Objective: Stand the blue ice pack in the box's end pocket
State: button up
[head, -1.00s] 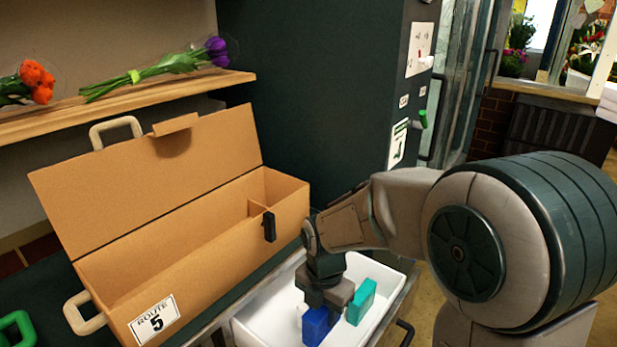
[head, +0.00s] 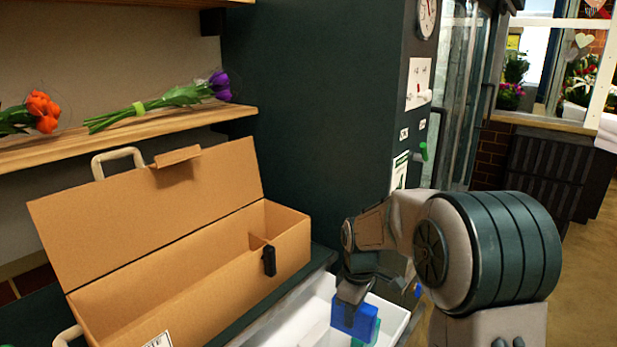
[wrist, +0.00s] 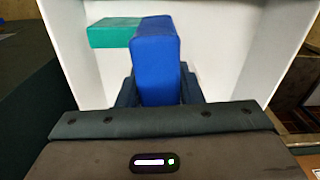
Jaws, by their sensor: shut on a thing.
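The blue ice pack (head: 355,320) is upright in my gripper (head: 350,300), at the white tray on the right of the head view. In the wrist view the ice pack (wrist: 157,60) stands between the two dark fingers of my gripper (wrist: 158,88), which is shut on it. The open cardboard box (head: 190,265) stands to the left, its lid (head: 150,205) raised. A divider (head: 256,242) marks off its end pocket (head: 272,232) at the right end; the pocket's floor is hidden. My gripper is to the right of the box and apart from it.
The white tray (head: 393,317) holds a teal pack, seen in the wrist view (wrist: 115,32). A wooden shelf (head: 130,132) with flowers is above the box. A dark cabinet (head: 310,110) stands behind.

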jog(key=w+d+m, duration=0.1)
jog(key=m, duration=0.1)
jog(key=w+d+f+m+b, duration=0.1)
jog(key=w+d+m, duration=0.1)
jog(key=m, duration=0.1)
jog(key=w+d+f+m, duration=0.1)
jog(key=d+m, duration=0.1)
jog(key=m, duration=0.1)
jog(key=shift+w+f, duration=0.15)
jog(key=shift+f, duration=0.05)
jog(key=s+r+m+p, duration=0.1)
jog(key=r+p, duration=0.1)
jog(key=p, duration=0.4)
jog(key=s+r+m+p, duration=0.1)
jog(key=r+m+p, duration=0.1)
jog(key=p, duration=0.4)
jog(key=shift+s+r+m+p, duration=0.1)
jog(key=shift+s+m+p, duration=0.1)
jog(key=shift+m+p, duration=0.15)
jog(key=shift+a, duration=0.15)
